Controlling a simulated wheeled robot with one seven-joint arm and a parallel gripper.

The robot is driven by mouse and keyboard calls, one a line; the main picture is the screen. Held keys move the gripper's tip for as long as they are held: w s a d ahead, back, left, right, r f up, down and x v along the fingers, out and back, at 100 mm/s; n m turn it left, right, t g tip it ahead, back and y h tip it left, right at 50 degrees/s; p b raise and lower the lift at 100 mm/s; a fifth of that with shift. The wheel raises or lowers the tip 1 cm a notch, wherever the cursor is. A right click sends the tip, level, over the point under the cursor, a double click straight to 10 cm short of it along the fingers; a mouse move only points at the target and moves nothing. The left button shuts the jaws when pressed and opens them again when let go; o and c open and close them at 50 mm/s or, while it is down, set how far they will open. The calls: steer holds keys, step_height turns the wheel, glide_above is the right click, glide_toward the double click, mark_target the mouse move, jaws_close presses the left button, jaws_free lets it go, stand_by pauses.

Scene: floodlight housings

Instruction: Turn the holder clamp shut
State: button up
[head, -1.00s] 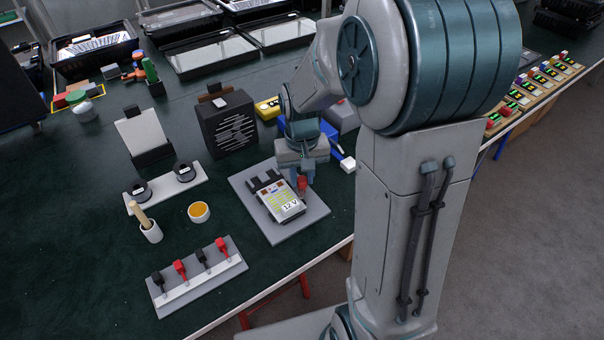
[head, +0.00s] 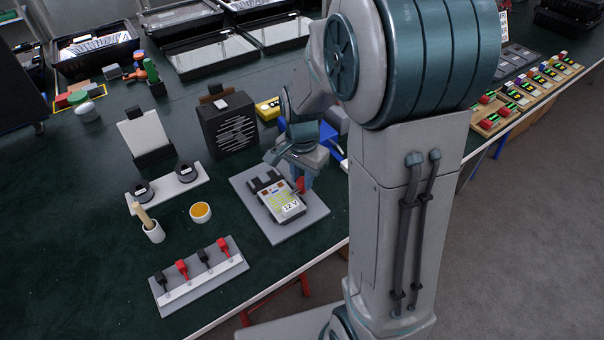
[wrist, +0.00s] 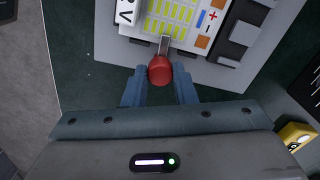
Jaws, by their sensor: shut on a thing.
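The holder is a grey plate (head: 294,226) on the dark green bench, with a pale 12 V unit (head: 284,205) seated among black blocks. The clamp's red knob (wrist: 160,69) sits on a short metal lever (wrist: 163,45) at the unit's edge. The red knob also shows small in the head view (head: 300,185), beside the unit's right side. My gripper (wrist: 160,77) is shut on the red knob, one blue-grey finger on each side of it. In the head view my gripper (head: 303,180) partly hides the plate's upper right corner.
A row of black and red clips (head: 200,270) lies front left. A cup with yellow contents (head: 200,212) and a white pot with a stick (head: 152,230) stand left of the holder. A black speaker-like box (head: 230,125) and yellow box (head: 267,108) stand behind.

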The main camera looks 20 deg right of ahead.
mark_target(302, 180)
steer(key=shift+w+m, duration=0.1)
steer(key=shift+m, duration=0.5)
steer(key=o, duration=1)
steer(key=shift+r, duration=0.1)
step_height(302, 180, up, 14)
steer(key=shift+f+p, duration=0.15)
steer(key=shift+p, duration=0.8)
steer(key=s+r+n+t+p, duration=0.1)
steer(key=s+n+p, duration=0.1)
steer(key=s+n, duration=0.1)
steer(key=s+r+n+t+p, duration=0.1)
steer(key=s+r+n+p, duration=0.1)
steer(key=s+n, duration=0.2)
steer(key=s+r+n+p, duration=0.2)
steer(key=s+n, duration=0.2)
steer(key=s, duration=0.3)
steer(key=shift+t, duration=0.4)
